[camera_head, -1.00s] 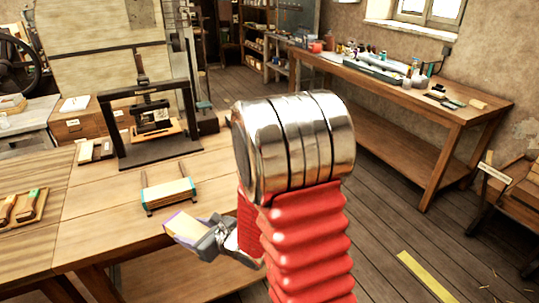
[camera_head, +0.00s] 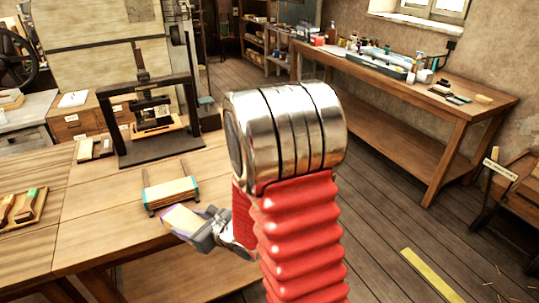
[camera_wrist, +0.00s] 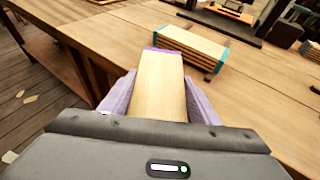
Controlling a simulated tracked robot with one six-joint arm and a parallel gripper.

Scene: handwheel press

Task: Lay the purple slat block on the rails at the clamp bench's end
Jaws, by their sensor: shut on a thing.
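My gripper (camera_head: 208,231) is shut on the purple slat block (camera_head: 183,219), a pale wooden block with a purple end. In the wrist view the block (camera_wrist: 160,85) sticks out forward between the jaws, its purple edge at the far end. It is held at the bench's near edge, just in front of the rails. The rails (camera_head: 184,168) lie on the wooden bench (camera_head: 100,222) and carry a stack of pale slats with teal ends (camera_head: 171,193). The stack also shows beyond the held block in the wrist view (camera_wrist: 190,45). Whether the held block touches anything is unclear.
A black handwheel press (camera_head: 150,115) stands behind the rails. A tray with tools (camera_head: 22,208) lies at the left. Small blocks (camera_head: 95,148) lie beside the press. A long side bench (camera_head: 430,105) with bottles stands at the right, with floor between.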

